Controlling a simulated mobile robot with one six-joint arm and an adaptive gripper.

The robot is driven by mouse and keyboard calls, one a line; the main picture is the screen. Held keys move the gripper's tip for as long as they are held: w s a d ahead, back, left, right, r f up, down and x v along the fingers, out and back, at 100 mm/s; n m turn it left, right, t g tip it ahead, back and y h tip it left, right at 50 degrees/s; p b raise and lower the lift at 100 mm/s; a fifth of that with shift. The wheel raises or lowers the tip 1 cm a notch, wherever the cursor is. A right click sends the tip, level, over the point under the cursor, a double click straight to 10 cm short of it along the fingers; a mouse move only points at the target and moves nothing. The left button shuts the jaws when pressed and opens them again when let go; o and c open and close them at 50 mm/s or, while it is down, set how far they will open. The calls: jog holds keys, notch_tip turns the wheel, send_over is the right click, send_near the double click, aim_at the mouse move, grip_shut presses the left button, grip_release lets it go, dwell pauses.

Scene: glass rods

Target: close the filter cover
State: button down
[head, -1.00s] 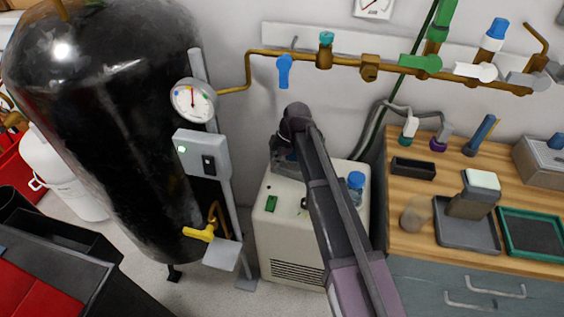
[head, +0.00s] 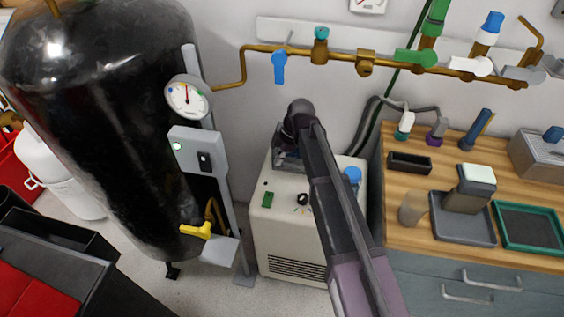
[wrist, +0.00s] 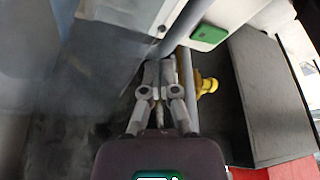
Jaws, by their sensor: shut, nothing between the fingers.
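The pale cabinet (head: 290,235) stands on the floor beside the black tank, with a green patch and a dark knob on its top. A grey piece (head: 278,146) shows at its back left, beside my arm; it may be the filter cover, but I cannot tell its angle. My arm crosses in front and hides part of the cabinet top. In the wrist view my gripper (wrist: 157,90) is shut and empty. A pale panel (wrist: 125,15) lies beyond the fingertips; I cannot tell whether they touch it. A pale body with a green patch (wrist: 208,35) is right of it.
The black tank (head: 105,120) and a pole with a gauge (head: 187,97) stand close on the left. A yellow-handled valve (head: 196,230) sticks out low. Brass piping (head: 240,75) runs above. The wooden bench (head: 400,222) is close on the right.

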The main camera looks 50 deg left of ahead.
jog(key=shift+s, duration=0.1)
notch_tip(320, 180, up, 11)
jog(key=p, duration=1)
jog(key=shift+f+p, duration=0.2)
jog(key=shift+p, duration=0.15)
dwell(0.5)
jog(key=shift+r, duration=0.1)
